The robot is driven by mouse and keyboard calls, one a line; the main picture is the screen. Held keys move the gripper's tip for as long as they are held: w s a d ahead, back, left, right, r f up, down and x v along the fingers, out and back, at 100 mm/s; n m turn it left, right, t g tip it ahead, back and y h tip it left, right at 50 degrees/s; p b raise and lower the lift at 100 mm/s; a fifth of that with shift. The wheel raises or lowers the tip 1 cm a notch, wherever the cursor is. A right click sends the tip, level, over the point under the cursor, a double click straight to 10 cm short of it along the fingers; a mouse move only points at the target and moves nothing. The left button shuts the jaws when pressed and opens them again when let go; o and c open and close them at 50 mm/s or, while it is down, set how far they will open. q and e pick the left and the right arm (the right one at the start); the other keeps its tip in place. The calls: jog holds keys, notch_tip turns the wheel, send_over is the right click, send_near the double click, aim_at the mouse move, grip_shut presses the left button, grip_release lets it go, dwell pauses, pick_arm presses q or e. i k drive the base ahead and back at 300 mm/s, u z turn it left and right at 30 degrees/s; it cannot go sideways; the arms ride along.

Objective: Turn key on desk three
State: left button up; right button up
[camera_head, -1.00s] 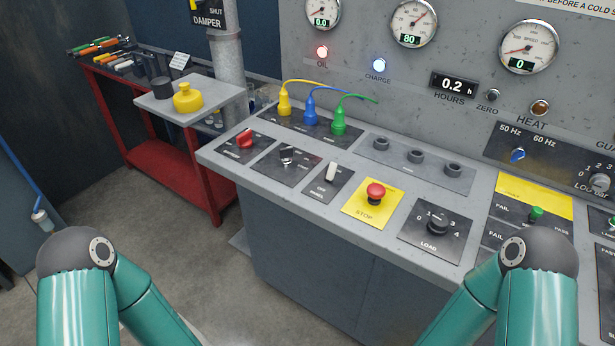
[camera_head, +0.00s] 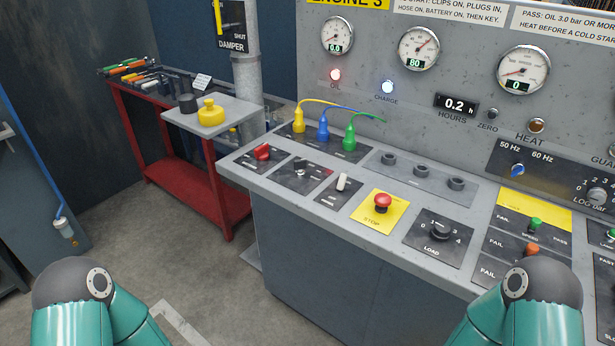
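The grey desk (camera_head: 376,210) stands under a panel whose yellow sign reads "ENGINE 3" (camera_head: 348,3). What looks like the key switch, a small metal piece (camera_head: 302,174) on a dark plate, sits left of centre on the desk. Its exact position is too small to read. A red rotary switch (camera_head: 263,152) is to its left and a white toggle switch (camera_head: 342,182) to its right.
A red emergency stop button (camera_head: 382,200) and a black load knob (camera_head: 440,230) stand up from the desk. Yellow, blue and green plugs (camera_head: 349,140) with cables are behind. A red tool bench (camera_head: 190,185) stands left. Floor in front is clear.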

aim_at(300, 165)
jog(key=u, duration=1)
jog(key=i, duration=1.2)
jog(key=u, duration=0.8)
jog(key=i, duration=0.3)
jog(key=z, duration=3.1)
